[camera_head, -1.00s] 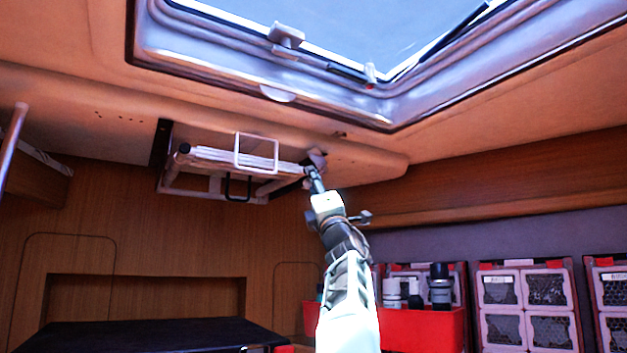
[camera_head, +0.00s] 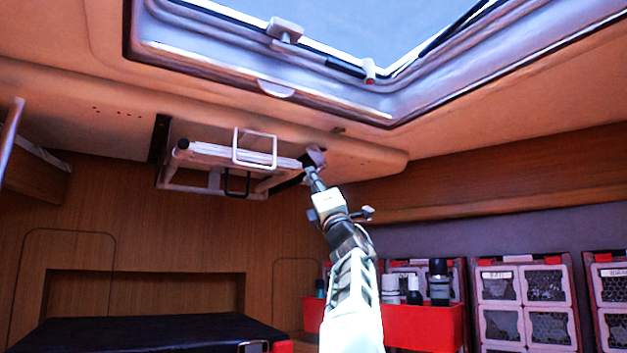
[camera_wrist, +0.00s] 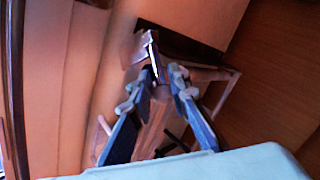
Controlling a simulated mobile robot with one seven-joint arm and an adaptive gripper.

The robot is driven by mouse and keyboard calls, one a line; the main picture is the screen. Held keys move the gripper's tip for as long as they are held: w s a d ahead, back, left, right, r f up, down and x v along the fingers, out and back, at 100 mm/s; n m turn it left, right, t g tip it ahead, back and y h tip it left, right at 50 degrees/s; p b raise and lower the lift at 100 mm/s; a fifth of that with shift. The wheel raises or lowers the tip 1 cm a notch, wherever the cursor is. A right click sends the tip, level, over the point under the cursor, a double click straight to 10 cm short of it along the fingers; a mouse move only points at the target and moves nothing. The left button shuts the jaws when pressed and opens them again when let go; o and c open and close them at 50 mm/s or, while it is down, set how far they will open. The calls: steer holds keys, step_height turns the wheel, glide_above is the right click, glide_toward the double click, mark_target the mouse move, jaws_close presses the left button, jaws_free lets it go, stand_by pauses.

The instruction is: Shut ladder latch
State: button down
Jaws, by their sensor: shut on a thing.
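The folded ladder (camera_head: 215,152), with pale rails, hangs under the ceiling panel. The latch (camera_head: 316,156), a pale bracket with a dark part, is at the ladder's right end; a pale metal piece there also shows in the wrist view (camera_wrist: 143,48). My gripper (camera_head: 309,171) reaches up to this end from below right. In the wrist view, my gripper's two fingers (camera_wrist: 164,78) are close together at the latch, with a thin dark piece by the left fingertip. The fingertips partly hide the contact, and the latch's exact position is hard to tell.
A red bin (camera_head: 425,325) with bottles and crates (camera_head: 523,300) stand at the lower right. A black-topped surface (camera_head: 150,335) is at the lower left. Open air lies below the ladder.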

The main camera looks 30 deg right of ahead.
steer(key=n+y, duration=0.3)
steer(key=d+n+y+p, duration=0.1)
steer(key=n+y, duration=0.2)
steer(key=f+n+y+p, duration=0.1)
steer(key=n+y, duration=0.2)
steer(key=shift+d+g, duration=0.35)
steer(key=shift+g, duration=0.05)
steer(key=c, duration=1.8)
jaws_free()
steer(key=shift+s+f+h, duration=0.1)
steer(key=shift+h, duration=0.2)
steer(key=v, duration=1.1)
steer(key=shift+s+f, duration=0.15)
steer(key=shift+f, duration=0.15)
steer(key=shift+c, duration=0.5)
